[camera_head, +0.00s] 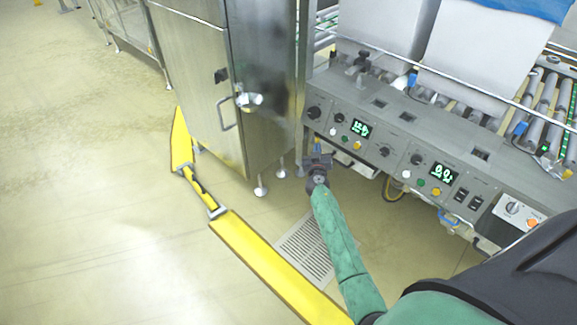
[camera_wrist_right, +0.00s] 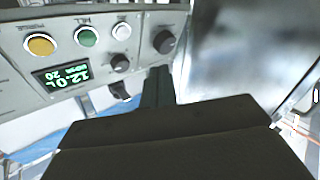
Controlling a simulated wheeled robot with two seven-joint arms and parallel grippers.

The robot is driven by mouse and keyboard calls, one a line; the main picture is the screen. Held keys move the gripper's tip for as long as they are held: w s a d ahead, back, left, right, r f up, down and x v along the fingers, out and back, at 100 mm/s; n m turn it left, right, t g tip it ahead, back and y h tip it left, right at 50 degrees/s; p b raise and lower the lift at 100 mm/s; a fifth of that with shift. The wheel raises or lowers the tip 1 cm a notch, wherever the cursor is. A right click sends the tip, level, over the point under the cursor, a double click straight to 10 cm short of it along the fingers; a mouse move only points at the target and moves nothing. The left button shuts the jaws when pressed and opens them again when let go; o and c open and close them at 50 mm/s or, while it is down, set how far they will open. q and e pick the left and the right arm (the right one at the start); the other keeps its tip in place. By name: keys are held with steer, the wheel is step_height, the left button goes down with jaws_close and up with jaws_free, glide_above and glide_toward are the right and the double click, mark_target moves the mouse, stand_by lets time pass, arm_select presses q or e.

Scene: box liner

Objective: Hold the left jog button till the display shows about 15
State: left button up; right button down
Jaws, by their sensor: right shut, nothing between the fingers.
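My right gripper (camera_head: 318,160) is at the lower left end of the grey control panel (camera_head: 420,130), in front of its edge. It is shut and empty. In the right wrist view its dark fingers (camera_wrist_right: 157,85) point toward the panel near a dark knob (camera_wrist_right: 165,41); I cannot tell whether they touch anything. The left display (camera_head: 361,128) seems to read 12.0; it shows upside down in the right wrist view (camera_wrist_right: 61,74). Beside it are white (camera_wrist_right: 122,31), green (camera_wrist_right: 86,36) and yellow (camera_wrist_right: 40,44) buttons. I cannot read which is the jog button. My left gripper is not in view.
A second display (camera_head: 443,173) farther right seems to read 0.0, with buttons below it. A tall steel cabinet (camera_head: 200,80) stands left of the panel.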

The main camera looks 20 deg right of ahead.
mark_target(333, 132)
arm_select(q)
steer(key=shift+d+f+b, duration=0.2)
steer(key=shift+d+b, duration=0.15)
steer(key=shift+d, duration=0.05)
arm_select(e)
steer(key=shift+w+d+r+t, duration=0.25)
steer(key=shift+w+r, duration=0.15)
steer(key=shift+w, duration=0.2)
steer(key=shift+w+d+r+t, duration=0.2)
steer(key=shift+w+r, duration=0.2)
steer(key=shift+w, duration=0.2)
